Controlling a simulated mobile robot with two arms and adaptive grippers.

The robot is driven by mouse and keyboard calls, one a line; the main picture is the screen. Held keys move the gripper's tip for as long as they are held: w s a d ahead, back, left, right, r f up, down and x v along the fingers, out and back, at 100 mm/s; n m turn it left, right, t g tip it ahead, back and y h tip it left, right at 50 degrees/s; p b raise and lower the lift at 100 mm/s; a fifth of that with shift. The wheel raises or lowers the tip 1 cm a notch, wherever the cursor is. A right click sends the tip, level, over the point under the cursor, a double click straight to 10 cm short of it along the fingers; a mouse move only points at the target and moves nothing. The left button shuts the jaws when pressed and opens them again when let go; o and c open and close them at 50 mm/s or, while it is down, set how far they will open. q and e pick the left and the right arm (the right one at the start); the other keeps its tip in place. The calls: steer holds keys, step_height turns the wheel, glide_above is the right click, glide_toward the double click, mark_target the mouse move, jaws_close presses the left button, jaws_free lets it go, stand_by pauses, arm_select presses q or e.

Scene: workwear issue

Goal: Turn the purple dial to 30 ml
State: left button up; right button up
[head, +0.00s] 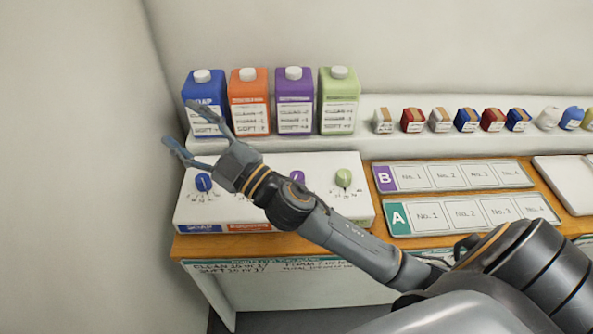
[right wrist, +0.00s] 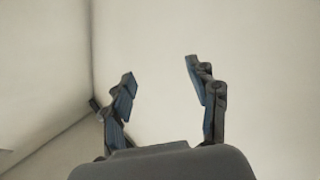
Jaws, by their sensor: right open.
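The purple dial (head: 297,177) is on the white dispenser box (head: 357,208), partly hidden behind my right arm. Its scale and pointer are too small or hidden to read. My right gripper (head: 192,127) is open and empty, above and to the left of the purple dial, near the blue dial (head: 204,182). In the right wrist view my open right gripper (right wrist: 160,90) has only bare wall between its fingers. The purple bottle (head: 294,98) stands behind the box. My left gripper is not in view.
Blue (head: 203,100), orange (head: 249,100) and green (head: 338,99) bottles stand beside the purple one. A green dial (head: 343,177) is right of the purple dial. Trays B (head: 450,175) and A (head: 472,214) lie to the right. A wall is close on the left.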

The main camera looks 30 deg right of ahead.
steer(key=s+a+r+n+g+y, duration=0.2)
steer(key=a+r+n+g+y, duration=0.1)
steer(key=a+n+g+y, duration=0.65)
steer(key=n+g+h, duration=0.7)
steer(key=g+h, duration=0.4)
steer(key=h, duration=0.8)
glide_above(297, 175)
step_height(297, 175, down, 12)
step_height(297, 175, down, 14)
steer(key=p, duration=0.3)
steer(key=shift+p, duration=0.35)
